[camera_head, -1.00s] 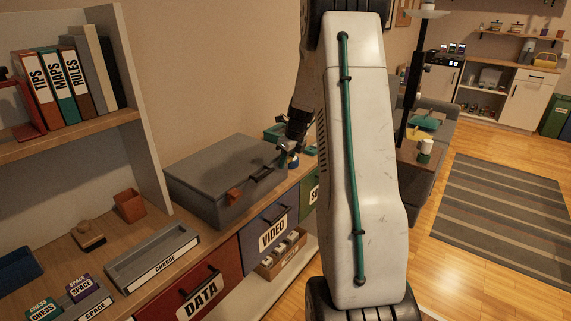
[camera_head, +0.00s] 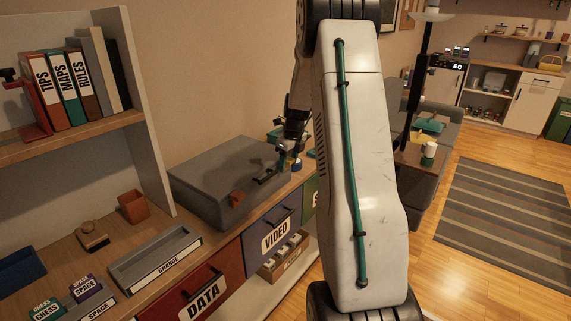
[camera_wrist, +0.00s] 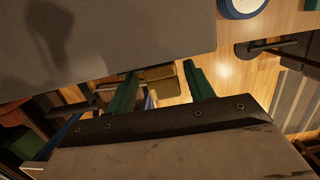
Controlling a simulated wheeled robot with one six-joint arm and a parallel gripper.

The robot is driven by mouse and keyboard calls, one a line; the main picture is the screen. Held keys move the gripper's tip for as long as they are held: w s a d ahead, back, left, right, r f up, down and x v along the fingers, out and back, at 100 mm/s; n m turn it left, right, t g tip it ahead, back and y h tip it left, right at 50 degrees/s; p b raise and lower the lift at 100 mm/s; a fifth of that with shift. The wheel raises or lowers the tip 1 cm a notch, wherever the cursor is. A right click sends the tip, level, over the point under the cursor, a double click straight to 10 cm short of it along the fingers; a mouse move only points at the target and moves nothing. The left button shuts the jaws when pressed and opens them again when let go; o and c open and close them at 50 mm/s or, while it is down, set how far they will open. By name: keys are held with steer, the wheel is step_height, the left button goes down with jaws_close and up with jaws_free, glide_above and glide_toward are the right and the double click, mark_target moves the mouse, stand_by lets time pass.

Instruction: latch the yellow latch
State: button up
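The grey case (camera_head: 215,172) lies shut on the wooden counter, with an orange latch (camera_head: 237,198) and a dark handle (camera_head: 265,177) on its front. In the wrist view the case lid (camera_wrist: 110,30) fills the upper left. A yellow block, apparently the yellow latch (camera_wrist: 160,82), shows just past the lid edge. My gripper (camera_wrist: 160,74) has its two green fingers spread apart, one on each side of the yellow block. I cannot tell whether a finger touches it. In the head view my gripper (camera_head: 284,158) is at the case's far right front corner, where the latch is too small to make out.
Drawers labelled DATA (camera_head: 205,297) and VIDEO (camera_head: 275,236) sit under the counter. A grey tray (camera_head: 155,262) and an orange cup (camera_head: 133,207) stand left of the case. A blue-rimmed round object (camera_wrist: 240,6) is at the wrist view's top. My arm hides part of the room.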

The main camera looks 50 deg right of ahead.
mark_target(292, 160)
steer(key=shift+d, duration=0.15)
steer(key=r, duration=0.2)
steer(key=s+r, duration=0.1)
steer(key=r, duration=0.4)
steer(key=shift+s+r, duration=0.15)
steer(key=shift+r, duration=0.25)
